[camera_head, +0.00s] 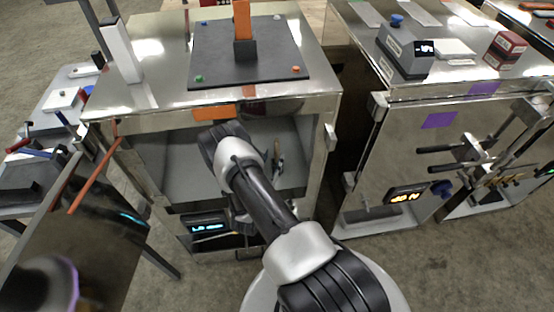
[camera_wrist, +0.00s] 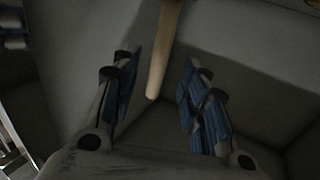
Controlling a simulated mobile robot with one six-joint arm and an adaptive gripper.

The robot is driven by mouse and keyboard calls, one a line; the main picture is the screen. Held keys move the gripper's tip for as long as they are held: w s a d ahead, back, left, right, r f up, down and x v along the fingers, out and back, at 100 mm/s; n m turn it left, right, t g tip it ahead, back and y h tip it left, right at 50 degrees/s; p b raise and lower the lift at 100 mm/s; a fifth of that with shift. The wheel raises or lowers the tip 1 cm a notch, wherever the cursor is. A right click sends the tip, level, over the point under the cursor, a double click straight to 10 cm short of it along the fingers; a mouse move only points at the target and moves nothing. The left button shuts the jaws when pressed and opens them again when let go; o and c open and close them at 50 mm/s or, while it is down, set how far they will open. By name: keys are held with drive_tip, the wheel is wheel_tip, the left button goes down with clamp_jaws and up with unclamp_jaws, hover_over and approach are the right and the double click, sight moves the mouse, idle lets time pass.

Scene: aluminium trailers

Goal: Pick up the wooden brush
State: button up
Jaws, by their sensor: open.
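The wooden brush shows in the wrist view as a pale, tapered wooden handle (camera_wrist: 164,50). It comes down from the top edge and ends in a rounded tip. Its bristle end is out of view. My gripper (camera_wrist: 159,72) is open, with its blue-padded fingers on either side of the handle's lower part. A gap shows between the handle and each row of pads, and nothing is held. In the head view my arm reaches into the open front of the left metal cabinet (camera_head: 325,108); I cannot make out the brush there.
Grey compartment walls (camera_wrist: 240,50) stand close around my gripper. A tan piece shows at the wrist view's top right corner. A black plate (camera_head: 215,60) with an orange post lies on the cabinet top. A right-hand cabinet (camera_head: 400,160) and a left side table (camera_head: 60,100) flank it.

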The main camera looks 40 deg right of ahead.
sight(276, 153)
drive_tip(key=x, duration=0.1)
drive_tip(key=b+x, duration=0.1)
drive_tip(key=x, duration=0.1)
drive_tip(key=b+x, duration=0.1)
drive_tip(key=x, duration=0.1)
drive_tip(key=shift+s+f, duration=0.2)
drive_tip(key=shift+f, duration=0.1)
drive_tip(key=shift+w+d+r, duration=0.1)
drive_tip(key=shift+w+d, duration=0.2)
drive_tip(key=shift+d, duration=0.1)
drive_tip(key=shift+c, duration=0.5)
clamp_jaws()
